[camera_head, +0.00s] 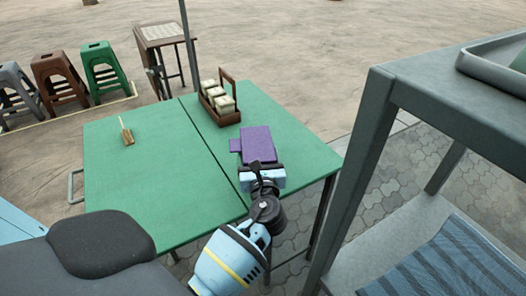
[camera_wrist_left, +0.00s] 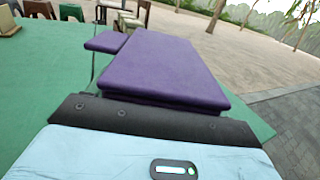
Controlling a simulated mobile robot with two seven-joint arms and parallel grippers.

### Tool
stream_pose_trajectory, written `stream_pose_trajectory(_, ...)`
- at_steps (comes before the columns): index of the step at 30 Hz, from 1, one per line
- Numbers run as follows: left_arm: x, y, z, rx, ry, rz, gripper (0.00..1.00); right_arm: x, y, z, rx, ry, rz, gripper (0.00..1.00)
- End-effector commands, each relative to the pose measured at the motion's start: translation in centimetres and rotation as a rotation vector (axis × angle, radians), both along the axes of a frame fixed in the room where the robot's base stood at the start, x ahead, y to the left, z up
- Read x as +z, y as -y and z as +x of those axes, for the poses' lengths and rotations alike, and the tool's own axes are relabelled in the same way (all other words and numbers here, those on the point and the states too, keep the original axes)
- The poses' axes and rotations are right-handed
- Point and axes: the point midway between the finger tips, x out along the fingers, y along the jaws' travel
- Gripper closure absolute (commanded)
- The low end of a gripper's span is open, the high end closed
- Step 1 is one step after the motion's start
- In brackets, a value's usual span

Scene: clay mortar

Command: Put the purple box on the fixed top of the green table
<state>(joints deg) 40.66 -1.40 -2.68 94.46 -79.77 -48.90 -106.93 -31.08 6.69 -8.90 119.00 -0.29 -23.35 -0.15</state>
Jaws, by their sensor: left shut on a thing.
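The purple box (camera_head: 257,143) is a flat block with a small purple tab on its left side. It also shows in the wrist view (camera_wrist_left: 165,65), just beyond the dark jaw. My left gripper (camera_head: 261,166) is shut on the near end of the box. The box is over the right-hand part of the green table (camera_head: 140,185), near its right edge. A seam splits the tabletop into two parts. I cannot tell whether the box touches the top or is held a little above it. My right gripper is not in view.
A brown caddy with pale containers (camera_head: 218,101) stands on the table behind the box. A small brown holder (camera_head: 127,136) stands on the left part. A grey frame (camera_head: 355,165) rises at right. Stools (camera_head: 103,68) stand beyond the table. The left part is mostly clear.

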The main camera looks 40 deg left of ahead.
Motion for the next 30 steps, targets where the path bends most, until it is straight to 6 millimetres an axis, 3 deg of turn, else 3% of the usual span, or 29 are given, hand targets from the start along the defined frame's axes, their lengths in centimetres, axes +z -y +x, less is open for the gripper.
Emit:
stream_pose_trajectory(6, -0.4, -2.1, 4.3, 0.001, 0.001, 0.001, 0.53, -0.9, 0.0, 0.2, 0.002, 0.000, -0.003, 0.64)
stream_pose_trajectory(10, -0.6, -2.7, 5.7, 0.000, 0.001, 0.002, 0.53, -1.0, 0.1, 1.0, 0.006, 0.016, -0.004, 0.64)
stream_pose_trajectory(18, -0.7, -2.9, 6.1, 0.000, 0.001, 0.000, 0.53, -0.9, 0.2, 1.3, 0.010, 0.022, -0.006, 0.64)
stream_pose_trajectory(26, -3.9, -2.9, 6.1, 0.000, -0.003, 0.000, 0.53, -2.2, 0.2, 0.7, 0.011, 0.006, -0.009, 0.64)
stream_pose_trajectory(30, -4.1, -2.9, 6.1, 0.000, 0.001, 0.001, 0.53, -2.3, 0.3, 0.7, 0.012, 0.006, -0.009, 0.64)
